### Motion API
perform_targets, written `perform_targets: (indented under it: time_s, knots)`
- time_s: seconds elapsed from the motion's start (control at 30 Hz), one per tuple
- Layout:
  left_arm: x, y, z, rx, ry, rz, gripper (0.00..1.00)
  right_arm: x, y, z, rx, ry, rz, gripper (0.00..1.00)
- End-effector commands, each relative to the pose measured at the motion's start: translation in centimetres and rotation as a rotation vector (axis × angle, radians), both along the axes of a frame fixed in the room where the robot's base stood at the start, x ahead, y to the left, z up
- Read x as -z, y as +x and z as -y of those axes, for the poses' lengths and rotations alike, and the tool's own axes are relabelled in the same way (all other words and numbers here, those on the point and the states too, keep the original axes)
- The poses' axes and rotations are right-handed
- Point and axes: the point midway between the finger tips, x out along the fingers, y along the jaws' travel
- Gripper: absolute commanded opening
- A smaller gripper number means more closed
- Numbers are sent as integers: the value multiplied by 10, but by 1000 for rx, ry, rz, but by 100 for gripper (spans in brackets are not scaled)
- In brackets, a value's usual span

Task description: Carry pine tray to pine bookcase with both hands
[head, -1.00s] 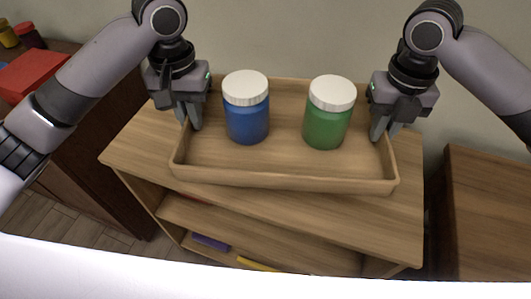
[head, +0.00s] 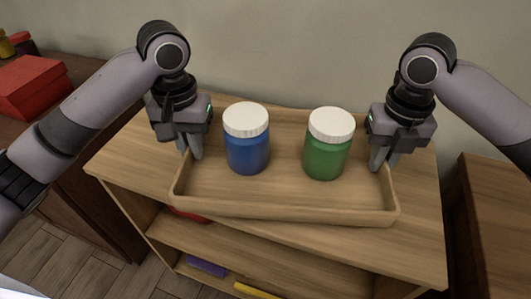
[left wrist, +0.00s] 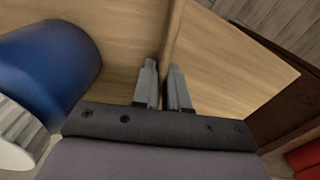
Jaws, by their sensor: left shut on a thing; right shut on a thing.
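The pine tray (head: 285,212) is held level in the head view, over the top of the pine bookcase (head: 120,165); I cannot tell whether it touches that top. A blue jar with a white lid (head: 247,152) and a green jar with a white lid (head: 325,158) stand upright in it. My left gripper (head: 191,153) is shut on the tray's left wall, and my right gripper (head: 380,162) is shut on its right wall. In the left wrist view, the left fingers (left wrist: 163,88) straddle the tray wall, with the blue jar (left wrist: 50,65) beside them.
The bookcase's lower shelves hold a purple item (head: 206,266) and a yellow item (head: 257,291). A dark cabinet at left carries a red box (head: 32,88). A brown wooden unit (head: 495,225) stands at right. A plain wall is behind.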

Motion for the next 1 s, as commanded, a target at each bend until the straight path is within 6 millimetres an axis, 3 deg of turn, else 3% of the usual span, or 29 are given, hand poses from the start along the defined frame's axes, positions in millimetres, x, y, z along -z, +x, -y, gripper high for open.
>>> perform_targets:
  time_s: [1.0]
  knots:
    - [40, 0, 0, -1, 0, 2, 0, 40, 0, 0, 1, 0, 2, 0]
